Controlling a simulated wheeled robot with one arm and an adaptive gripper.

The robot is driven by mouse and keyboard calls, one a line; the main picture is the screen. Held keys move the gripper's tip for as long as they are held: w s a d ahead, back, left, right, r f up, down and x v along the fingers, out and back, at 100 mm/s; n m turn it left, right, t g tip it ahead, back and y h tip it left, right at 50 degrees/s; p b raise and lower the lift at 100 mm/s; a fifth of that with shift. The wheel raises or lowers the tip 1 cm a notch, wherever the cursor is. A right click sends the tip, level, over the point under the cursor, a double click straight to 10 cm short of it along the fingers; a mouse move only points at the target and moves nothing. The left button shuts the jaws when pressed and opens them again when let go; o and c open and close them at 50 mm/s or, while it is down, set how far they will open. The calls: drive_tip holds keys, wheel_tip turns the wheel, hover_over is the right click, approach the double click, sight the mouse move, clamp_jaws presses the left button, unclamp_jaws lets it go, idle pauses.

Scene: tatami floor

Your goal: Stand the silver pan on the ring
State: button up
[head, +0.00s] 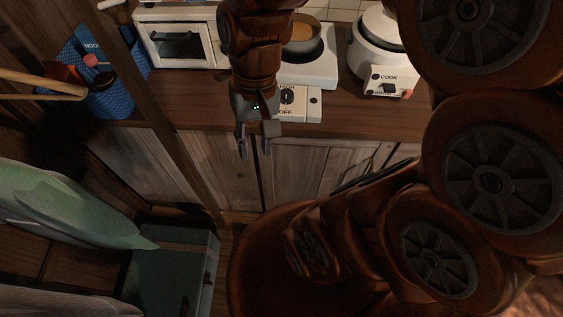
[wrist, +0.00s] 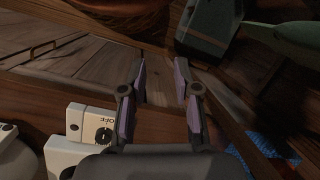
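A round pan with a tan inside (head: 302,38) shows in the head view at the top, partly hidden behind my arm. I cannot tell whether it is the silver pan. It appears over the dark ring (head: 307,56) of a white stove (head: 318,72); how squarely it sits there I cannot tell. The stove's knob, marked OFF, also shows in the wrist view (wrist: 103,135). My gripper (head: 257,152) points down in front of the counter's front edge, beside the stove's knob. In the wrist view its fingers (wrist: 160,72) are apart with nothing between them.
A white rice cooker (head: 382,52) stands right of the stove, a white toaster oven (head: 178,43) left of it. A blue basket (head: 118,92) with utensils is at the counter's left end. Wooden cabinet doors (head: 305,178) are below. A wooden post (head: 178,135) and a grey-green box (head: 172,272) stand left.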

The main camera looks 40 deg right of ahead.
drive_tip(key=s+d+f+n+h, duration=0.1)
drive_tip(key=s+n+h, duration=0.1)
drive_tip(key=s, duration=0.4)
drive_tip(key=shift+d+f+n, duration=0.25)
drive_tip(key=shift+f+n, duration=0.1)
drive_tip(key=shift+n, duration=0.45)
drive_tip(key=shift+r+p, duration=0.85)
